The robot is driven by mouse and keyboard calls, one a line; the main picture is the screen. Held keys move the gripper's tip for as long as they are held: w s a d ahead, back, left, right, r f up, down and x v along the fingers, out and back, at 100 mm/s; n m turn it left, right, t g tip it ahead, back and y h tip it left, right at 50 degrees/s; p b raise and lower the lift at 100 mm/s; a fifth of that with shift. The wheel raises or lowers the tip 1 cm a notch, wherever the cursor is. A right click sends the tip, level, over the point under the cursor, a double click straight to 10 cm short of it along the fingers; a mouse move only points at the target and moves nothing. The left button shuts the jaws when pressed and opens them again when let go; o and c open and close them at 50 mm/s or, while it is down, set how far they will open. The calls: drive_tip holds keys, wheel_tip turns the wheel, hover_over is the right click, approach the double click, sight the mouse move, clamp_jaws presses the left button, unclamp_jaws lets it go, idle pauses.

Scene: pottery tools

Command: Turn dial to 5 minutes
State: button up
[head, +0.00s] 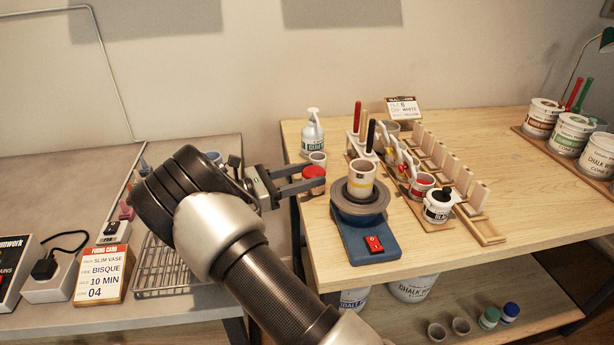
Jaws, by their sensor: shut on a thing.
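My gripper (316,174) reaches right from the arm, over the left edge of the wooden table. Its two dark fingers are closed on a small round red-topped thing (314,172), which looks like a small pot or jar. The fingers hide part of it, and I cannot tell whether it is lifted. I make out no dial with minute marks in this view. A firing card (103,272) at the left reads "SLIM VASE", "BISQUE", "10 MIN" and "04".
A blue pottery wheel (371,243) with a red switch and a cup (361,178) stands right of my gripper. Behind are a white pump bottle (312,132) and a brush rack. A wire rack (165,268) lies on the grey table. Bare wood (510,215) is at the right.

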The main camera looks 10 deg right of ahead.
idle(0.4)
drive_tip(key=o, duration=1.1)
drive_tip(key=v, duration=1.7)
drive_tip(key=shift+a+p, duration=0.25)
drive_tip(key=shift+p, duration=0.1)
